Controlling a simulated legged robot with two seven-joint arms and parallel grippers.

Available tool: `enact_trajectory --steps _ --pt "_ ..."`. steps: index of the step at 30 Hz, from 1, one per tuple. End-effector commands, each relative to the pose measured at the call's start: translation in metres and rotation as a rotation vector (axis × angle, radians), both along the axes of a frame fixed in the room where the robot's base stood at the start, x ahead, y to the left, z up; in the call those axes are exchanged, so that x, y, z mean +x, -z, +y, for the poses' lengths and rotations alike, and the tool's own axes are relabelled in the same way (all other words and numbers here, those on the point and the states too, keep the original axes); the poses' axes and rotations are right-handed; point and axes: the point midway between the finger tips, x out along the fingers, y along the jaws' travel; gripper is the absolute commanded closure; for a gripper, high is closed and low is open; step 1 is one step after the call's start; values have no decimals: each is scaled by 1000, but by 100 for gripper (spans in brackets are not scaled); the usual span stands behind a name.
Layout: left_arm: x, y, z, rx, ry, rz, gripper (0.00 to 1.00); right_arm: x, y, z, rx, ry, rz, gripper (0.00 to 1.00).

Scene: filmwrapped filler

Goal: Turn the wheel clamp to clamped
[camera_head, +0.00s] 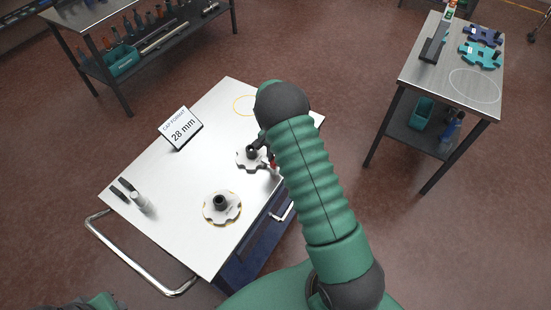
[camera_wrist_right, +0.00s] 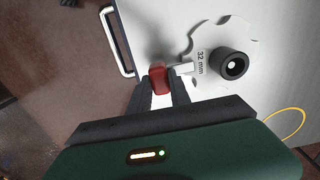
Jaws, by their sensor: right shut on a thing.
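A red handle (camera_wrist_right: 158,77) of the wheel clamp sits between the fingertips of my right gripper (camera_wrist_right: 160,92), which is shut on it. A pale bar reaches from the handle towards a white scalloped wheel (camera_wrist_right: 215,85) with a black hub and a "32 mm" label. In the head view this wheel (camera_head: 246,163) lies near the cart top's right edge, and a bit of the red handle (camera_head: 274,171) shows beside it. My right arm hides most of the right gripper there. My left gripper's fingers do not show.
A second white wheel (camera_head: 222,208) lies nearer on the cart top (camera_head: 165,215). A "28 mm" sign (camera_head: 181,128) stands at the back, and small dark and pale parts (camera_head: 138,201) lie at left. A side table (camera_head: 455,75) holds blue and teal wheels.

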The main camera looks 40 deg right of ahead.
Motion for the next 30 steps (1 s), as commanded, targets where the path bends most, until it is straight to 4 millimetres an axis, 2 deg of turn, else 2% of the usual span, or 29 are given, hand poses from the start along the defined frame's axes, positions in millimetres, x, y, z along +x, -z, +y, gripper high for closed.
enact_trajectory --steps 1,17,18,22,30 --pt "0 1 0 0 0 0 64 -4 5 4 10 8 12 100" --pt "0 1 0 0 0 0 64 -4 4 5 10 30 12 100" --pt "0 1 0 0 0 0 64 -4 4 5 10 30 12 71" --pt "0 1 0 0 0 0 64 -3 3 3 7 30 8 55" --pt "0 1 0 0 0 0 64 -1 1 1 3 29 3 55"
